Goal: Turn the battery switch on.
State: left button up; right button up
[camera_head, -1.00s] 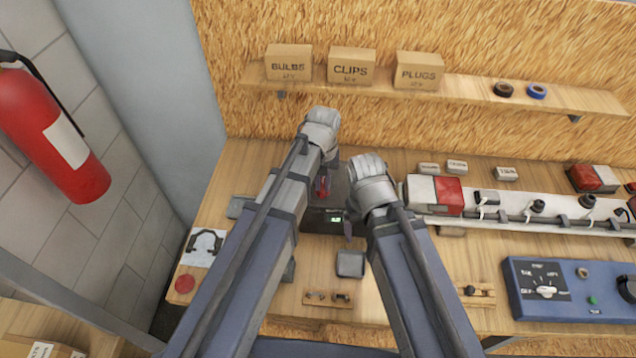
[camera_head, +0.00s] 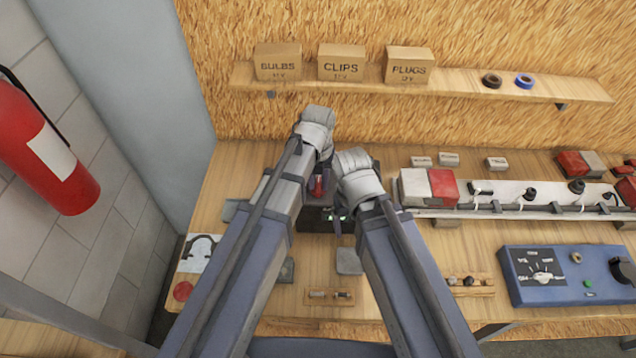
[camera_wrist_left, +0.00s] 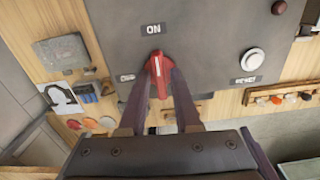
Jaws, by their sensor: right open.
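The battery switch has a red handle (camera_wrist_left: 159,72) on a dark grey panel (camera_wrist_left: 205,45) in the left wrist view. The handle stands nearly upright, its tip just under the ON label (camera_wrist_left: 153,29); another small label sits to its left. My left gripper (camera_wrist_left: 162,78) has a finger on each side of the handle and looks closed on it. In the head view the red handle (camera_head: 318,186) shows below my left gripper (camera_head: 319,176). My right gripper (camera_head: 338,222) is open, just right of it at the dark box's front, holding nothing visible.
A round white button (camera_wrist_left: 253,61) sits right of the handle on the panel. A light bar (camera_head: 520,192) and a blue control box (camera_head: 563,275) lie on the bench to the right. A shelf (camera_head: 450,86) with cartons runs behind. A fire extinguisher (camera_head: 45,150) hangs left.

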pick_arm(q)
jog(key=shift+o, duration=1.4)
notch_tip(320, 180, up, 6)
jog(key=p, duration=0.6)
